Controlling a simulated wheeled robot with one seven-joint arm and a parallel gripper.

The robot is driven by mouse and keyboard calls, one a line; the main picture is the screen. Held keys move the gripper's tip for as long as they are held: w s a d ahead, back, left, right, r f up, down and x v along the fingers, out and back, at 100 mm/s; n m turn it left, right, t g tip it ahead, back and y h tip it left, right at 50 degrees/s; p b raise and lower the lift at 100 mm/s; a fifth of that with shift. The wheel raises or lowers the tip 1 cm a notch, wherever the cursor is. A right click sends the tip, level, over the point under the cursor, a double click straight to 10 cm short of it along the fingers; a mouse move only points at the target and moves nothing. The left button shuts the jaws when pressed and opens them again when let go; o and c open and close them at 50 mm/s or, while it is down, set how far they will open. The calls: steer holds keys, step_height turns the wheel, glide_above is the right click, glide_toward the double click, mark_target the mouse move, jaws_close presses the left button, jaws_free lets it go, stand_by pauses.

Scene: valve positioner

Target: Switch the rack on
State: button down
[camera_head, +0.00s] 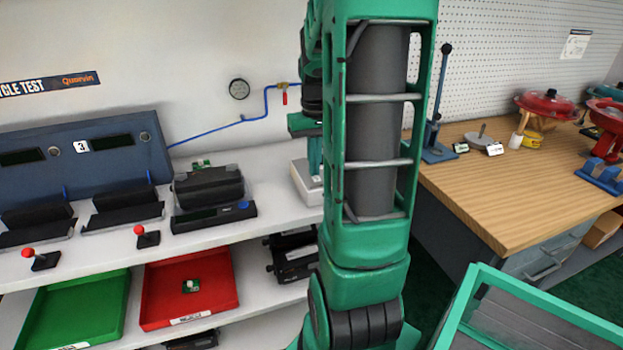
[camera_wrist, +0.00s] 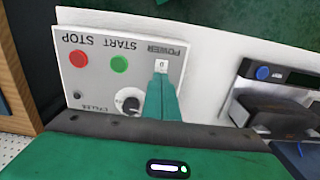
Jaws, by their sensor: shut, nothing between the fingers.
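The grey control box (camera_wrist: 75,85) fills the left and middle of the wrist view, with its lettering upside down. It carries a white POWER switch (camera_wrist: 161,65) marked 0, a green START button (camera_wrist: 119,64), a red STOP button (camera_wrist: 79,59) and a black knob (camera_wrist: 128,101). My gripper (camera_wrist: 161,79) is shut and empty, its tips right at the near edge of the power switch; I cannot tell whether they touch it. In the head view the box (camera_head: 304,184) stands on the white bench, mostly hidden behind my arm.
A black clamp fixture (camera_head: 208,187) stands left of the box; it also shows at the right in the wrist view (camera_wrist: 280,110). A red tray (camera_head: 188,290) and a green tray (camera_head: 75,308) sit on the lower shelf. A wooden workbench (camera_head: 500,190) is at the right.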

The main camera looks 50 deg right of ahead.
step_height(320, 180, up, 7)
stand_by(1.1)
steer(key=shift+f, duration=0.1)
stand_by(0.4)
steer(key=s+a+f, duration=0.2)
steer(key=s+a, duration=0.5)
steer(key=a, duration=0.1)
steer(key=s+a+f, duration=0.3)
steer(key=s+a, duration=0.3)
steer(key=a, duration=0.2)
steer(key=shift+s+a, duration=0.4)
